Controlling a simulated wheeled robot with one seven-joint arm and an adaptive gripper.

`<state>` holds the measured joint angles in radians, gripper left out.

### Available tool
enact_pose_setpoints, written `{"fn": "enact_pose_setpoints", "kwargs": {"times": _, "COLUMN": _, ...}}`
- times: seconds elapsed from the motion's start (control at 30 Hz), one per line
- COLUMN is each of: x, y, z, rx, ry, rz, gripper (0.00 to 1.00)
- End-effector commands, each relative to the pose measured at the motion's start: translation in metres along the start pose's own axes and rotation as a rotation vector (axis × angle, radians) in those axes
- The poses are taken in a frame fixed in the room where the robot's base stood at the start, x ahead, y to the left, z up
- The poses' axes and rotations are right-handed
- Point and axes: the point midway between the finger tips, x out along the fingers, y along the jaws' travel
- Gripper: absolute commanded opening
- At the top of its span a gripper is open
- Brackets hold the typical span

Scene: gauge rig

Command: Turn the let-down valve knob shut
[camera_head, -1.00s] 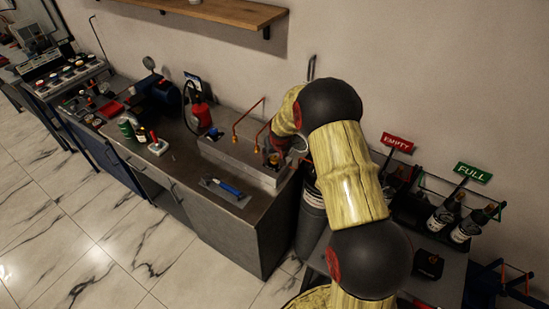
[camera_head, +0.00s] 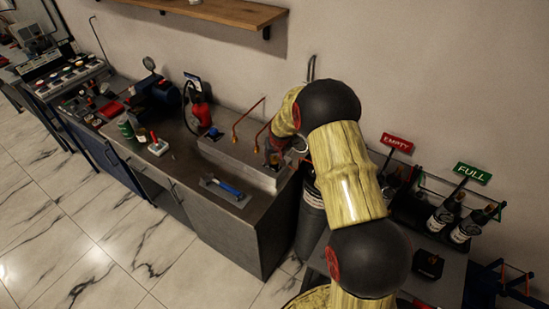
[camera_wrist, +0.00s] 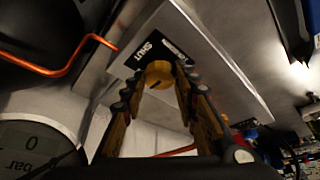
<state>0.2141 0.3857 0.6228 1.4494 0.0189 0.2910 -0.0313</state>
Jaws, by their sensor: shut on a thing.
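The let-down valve knob (camera_wrist: 160,73) is a small round yellow knob with a dark mark on its face. It sits in front of a dark label plate (camera_wrist: 147,52) that reads "SHUT"; the rest of the lettering is hard to read. My gripper (camera_wrist: 160,80) is shut on the knob, one fingertip on each side of it. In the head view my arm reaches down to the metal rig box (camera_head: 240,158) on the bench. My own arm covers much of that spot, so the knob is not clear there.
A copper-red pipe (camera_wrist: 75,62) runs close by on the left. On the bench are a blue-handled tool (camera_head: 228,188) and a red extinguisher-like bottle (camera_head: 200,112). A dark cylinder (camera_head: 311,205) stands right of the bench.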

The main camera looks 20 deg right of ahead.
Motion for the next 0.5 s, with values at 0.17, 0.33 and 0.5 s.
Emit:
{"fn": "enact_pose_setpoints", "kwargs": {"times": 0.17, "x": 0.0, "y": -0.0001, "z": 0.0, "rx": 0.0, "ry": 0.0, "rz": 0.0, "gripper": 0.04}}
{"fn": "enact_pose_setpoints", "kwargs": {"times": 0.33, "x": 0.0004, "y": -0.0003, "z": 0.0001, "rx": 0.007, "ry": 0.0, "rz": 0.004, "gripper": 0.04}}
{"fn": "enact_pose_setpoints", "kwargs": {"times": 0.5, "x": 0.0015, "y": -0.0009, "z": 0.0003, "rx": 0.043, "ry": 0.001, "rz": 0.018, "gripper": 0.04}}
